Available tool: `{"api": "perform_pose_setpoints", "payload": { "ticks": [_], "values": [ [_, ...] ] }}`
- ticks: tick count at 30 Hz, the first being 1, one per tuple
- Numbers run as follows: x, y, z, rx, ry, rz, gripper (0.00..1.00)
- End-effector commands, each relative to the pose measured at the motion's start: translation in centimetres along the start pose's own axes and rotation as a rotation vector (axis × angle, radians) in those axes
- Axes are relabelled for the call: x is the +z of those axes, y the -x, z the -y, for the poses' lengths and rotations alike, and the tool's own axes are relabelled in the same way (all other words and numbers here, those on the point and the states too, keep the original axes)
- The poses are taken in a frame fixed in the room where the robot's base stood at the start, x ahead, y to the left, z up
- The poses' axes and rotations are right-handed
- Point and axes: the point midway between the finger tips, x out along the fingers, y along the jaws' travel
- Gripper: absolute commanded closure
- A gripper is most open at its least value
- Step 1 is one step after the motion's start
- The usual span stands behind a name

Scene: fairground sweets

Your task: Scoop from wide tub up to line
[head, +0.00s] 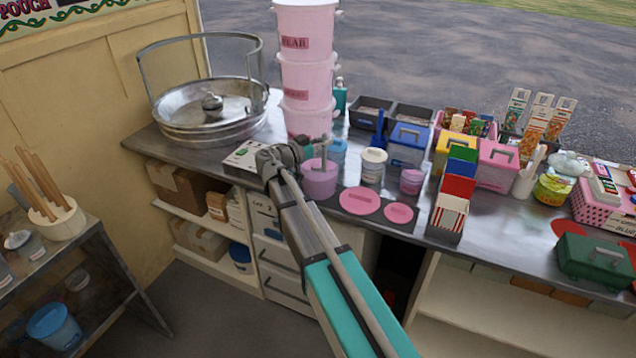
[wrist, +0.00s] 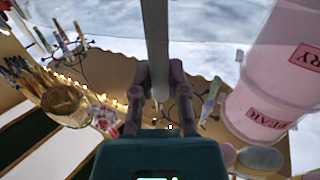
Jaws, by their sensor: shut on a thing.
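My gripper (wrist: 157,82) is shut on a long, plain grey bar (wrist: 157,40) in the wrist view. The bar runs up out of the picture and its far end is not shown, so I cannot tell what tool it belongs to. In the head view my arm reaches over the counter, beside a wide pink tub (head: 320,183). A thin upright piece rises over this tub; its contents and any line are too small to see. A white tub (head: 373,168) and a smaller pink tub (head: 411,182) stand to its right.
A large metal pan (head: 210,115) is at left. Pink discs (head: 360,201) lie in front. Boxes, including a red-striped one (head: 450,215), crowd the right.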

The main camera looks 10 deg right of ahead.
Motion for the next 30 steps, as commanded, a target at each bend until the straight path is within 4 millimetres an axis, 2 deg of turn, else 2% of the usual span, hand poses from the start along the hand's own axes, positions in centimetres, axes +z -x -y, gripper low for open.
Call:
{"api": "perform_pose_setpoints", "payload": {
  "ticks": [11,30],
  "values": [
    [-0.6,0.0,0.0,0.0,0.0,0.0,1.0],
    [-6.6,0.0,0.0,0.0,0.0,0.0,1.0]
  ]
}}
